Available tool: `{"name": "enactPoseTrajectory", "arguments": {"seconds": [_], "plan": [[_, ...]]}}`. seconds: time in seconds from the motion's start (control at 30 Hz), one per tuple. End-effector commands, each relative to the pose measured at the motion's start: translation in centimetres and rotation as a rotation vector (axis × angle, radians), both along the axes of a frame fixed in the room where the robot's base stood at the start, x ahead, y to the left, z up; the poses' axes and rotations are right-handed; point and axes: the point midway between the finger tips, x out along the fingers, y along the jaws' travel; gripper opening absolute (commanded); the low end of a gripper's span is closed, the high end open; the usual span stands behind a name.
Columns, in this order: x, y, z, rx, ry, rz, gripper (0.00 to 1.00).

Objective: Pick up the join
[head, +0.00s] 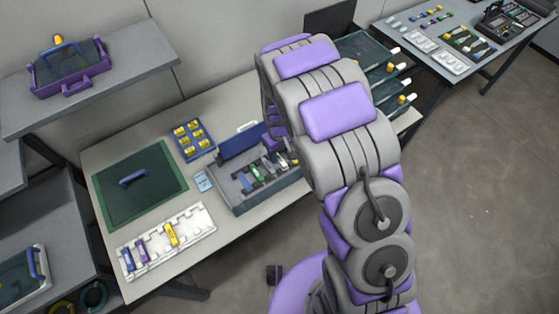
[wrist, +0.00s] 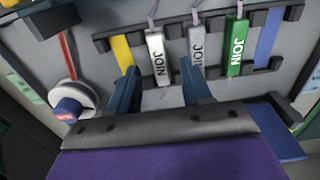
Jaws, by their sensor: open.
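In the wrist view, several upright pieces hang in a dark rack (wrist: 275,63), three of them labelled JOIN: a white one (wrist: 157,58), a grey one (wrist: 196,45) and a green one (wrist: 236,47). My gripper (wrist: 160,88) is open, with its two dark blue fingers spread. The white join stands between and just beyond the fingertips; the right fingertip is near the grey join's lower end. Nothing is held. In the head view, the joins lie in an open grey case (head: 240,205) on the table; my arm hides the gripper there.
A yellow strip (wrist: 122,52) and a blue strip (wrist: 268,38) flank the joins. A white spool with a blue cap (wrist: 68,108) is at left. On the table are a green mat (head: 115,205), a white tray (head: 195,237) and a blue box of yellow items (head: 208,150).

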Motion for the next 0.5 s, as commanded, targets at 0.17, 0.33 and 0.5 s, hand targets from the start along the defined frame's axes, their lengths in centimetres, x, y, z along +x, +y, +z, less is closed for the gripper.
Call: {"name": "enactPoseTrajectory", "arguments": {"seconds": [0.17, 0.33, 0.5], "plan": [[-0.1, 0.0, -2.3, 0.0, 0.001, 0.0, 0.49], [0.0, 0.0, -2.3, 0.0, 0.0, 0.0, 0.49], [0.0, 0.0, -2.3, 0.0, 0.0, 0.0, 0.37]]}}
